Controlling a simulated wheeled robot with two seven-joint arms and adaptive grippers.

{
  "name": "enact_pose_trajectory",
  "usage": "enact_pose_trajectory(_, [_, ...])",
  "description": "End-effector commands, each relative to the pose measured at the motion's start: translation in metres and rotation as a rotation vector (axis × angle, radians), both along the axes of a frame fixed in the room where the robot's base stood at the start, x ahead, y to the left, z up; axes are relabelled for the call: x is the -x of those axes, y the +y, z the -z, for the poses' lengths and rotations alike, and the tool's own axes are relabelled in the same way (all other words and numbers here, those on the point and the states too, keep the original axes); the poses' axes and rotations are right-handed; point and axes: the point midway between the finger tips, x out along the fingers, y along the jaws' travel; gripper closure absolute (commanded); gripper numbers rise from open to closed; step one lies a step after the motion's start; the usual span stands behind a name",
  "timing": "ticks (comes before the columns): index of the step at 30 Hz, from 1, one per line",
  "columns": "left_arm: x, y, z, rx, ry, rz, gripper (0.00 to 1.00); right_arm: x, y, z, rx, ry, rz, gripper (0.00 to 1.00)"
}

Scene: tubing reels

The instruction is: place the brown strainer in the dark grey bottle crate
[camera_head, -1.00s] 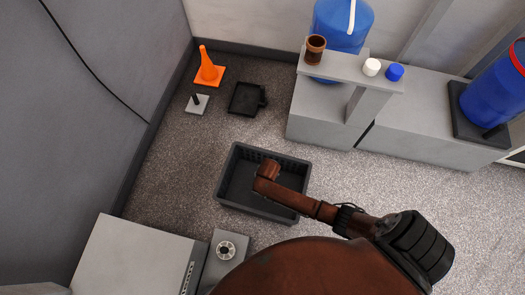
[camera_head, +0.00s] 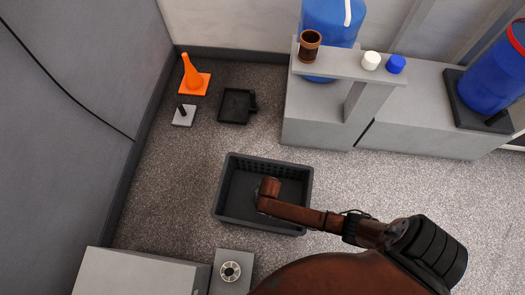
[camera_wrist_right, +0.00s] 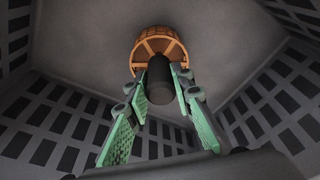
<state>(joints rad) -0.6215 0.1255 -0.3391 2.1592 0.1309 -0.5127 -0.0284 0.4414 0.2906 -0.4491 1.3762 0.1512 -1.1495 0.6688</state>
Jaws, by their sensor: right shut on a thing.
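The dark grey bottle crate (camera_head: 221,197) stands on the floor in the middle of the head view. Its slotted walls (camera_wrist_right: 55,125) surround my right gripper in the wrist view. My right gripper (camera_wrist_right: 161,80) is shut on the black central grip of the brown strainer (camera_wrist_right: 141,56), a round ribbed piece with spokes. The strainer is over the crate's bare floor; I cannot tell whether it touches it. In the head view my right arm reaches over the crate and hides the gripper and strainer. My left gripper is not in view.
A bench (camera_head: 315,126) with a raised shelf holds a brown cup (camera_head: 309,46), a white cap (camera_head: 371,61) and a blue cap (camera_head: 396,64). An orange cone (camera_head: 192,78) and a black tray (camera_head: 235,106) lie on the floor behind the crate. Grey boxes stand front left.

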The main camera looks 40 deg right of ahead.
Motion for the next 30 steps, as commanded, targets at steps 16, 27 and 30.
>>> enact_pose_trajectory(16, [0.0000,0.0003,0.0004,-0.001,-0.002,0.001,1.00,-0.0003,-0.0003,0.0023,0.001,-0.001,0.000,0.65])
enact_pose_trajectory(27, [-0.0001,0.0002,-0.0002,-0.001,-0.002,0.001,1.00,-0.0004,-0.0004,0.0004,0.000,-0.001,0.000,0.61])
enact_pose_trajectory(30, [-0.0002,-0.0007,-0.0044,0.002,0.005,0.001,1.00,-0.0003,0.0000,-0.0059,0.000,-0.003,0.000,0.61])
